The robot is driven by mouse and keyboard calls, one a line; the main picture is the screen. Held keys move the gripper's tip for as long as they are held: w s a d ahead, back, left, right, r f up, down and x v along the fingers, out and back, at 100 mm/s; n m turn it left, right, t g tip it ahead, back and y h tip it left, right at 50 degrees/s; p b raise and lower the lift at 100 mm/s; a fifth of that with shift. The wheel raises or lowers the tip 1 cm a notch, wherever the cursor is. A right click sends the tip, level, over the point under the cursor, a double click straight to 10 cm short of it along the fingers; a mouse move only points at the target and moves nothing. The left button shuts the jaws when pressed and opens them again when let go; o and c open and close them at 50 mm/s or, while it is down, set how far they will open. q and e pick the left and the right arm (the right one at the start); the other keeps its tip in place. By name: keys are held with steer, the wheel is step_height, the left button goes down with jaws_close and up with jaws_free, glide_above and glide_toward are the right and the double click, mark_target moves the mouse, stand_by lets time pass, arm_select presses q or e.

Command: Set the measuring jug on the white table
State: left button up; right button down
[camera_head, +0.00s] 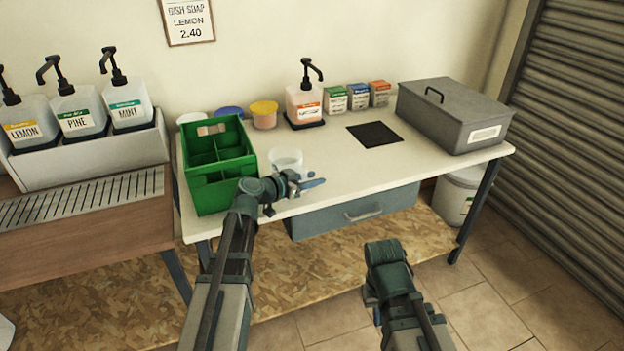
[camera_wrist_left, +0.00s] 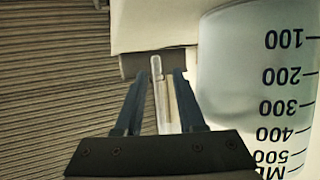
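The measuring jug (camera_head: 287,160) is a clear cup near the front edge of the white table (camera_head: 340,167), just right of the green caddy. It looks upright; my gripper partly hides its lower part. In the left wrist view the jug (camera_wrist_left: 245,75) fills the right side, its black scale marks upside down. My left gripper (camera_head: 305,184) is at the jug's front right. In the wrist view its two fingers (camera_wrist_left: 158,85) stand apart, with a thin clear upright strip between them, seemingly the jug's handle. Gaps show on both sides. My right gripper (camera_head: 387,255) is low in front of the table, its fingertips hidden.
The green divided caddy (camera_head: 218,165) stands left of the jug. Tubs, a pump bottle (camera_head: 304,103) and small boxes line the back. A dark mat (camera_head: 375,134) and a grey box (camera_head: 455,113) are at the right. The table's middle is clear. A drawer (camera_head: 355,210) hangs below.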

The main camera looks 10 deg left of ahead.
arm_select(q)
steer(key=shift+r, duration=0.1)
steer(key=shift+s+r, duration=0.15)
steer(key=shift+r, duration=0.05)
steer(key=p+v, duration=0.3)
steer(key=v, duration=0.8)
steer(key=shift+s+a+p, duration=0.25)
steer(key=shift+p, duration=0.15)
steer(key=s+d+g+y+p, duration=0.1)
steer(key=s+d+g+p, duration=0.35)
steer(key=d, duration=0.35)
steer(key=s+d+g+p, duration=0.4)
steer(key=d+p, duration=0.2)
steer(key=d, duration=0.1)
steer(key=s+d+r+n+g+y+p, duration=0.2)
steer(key=s+r+n+g+y+p, duration=0.1)
steer(key=s+y+p, duration=0.5)
steer(key=s+r+g+p, duration=0.1)
steer(key=s, duration=0.2)
steer(key=shift+s, duration=0.25)
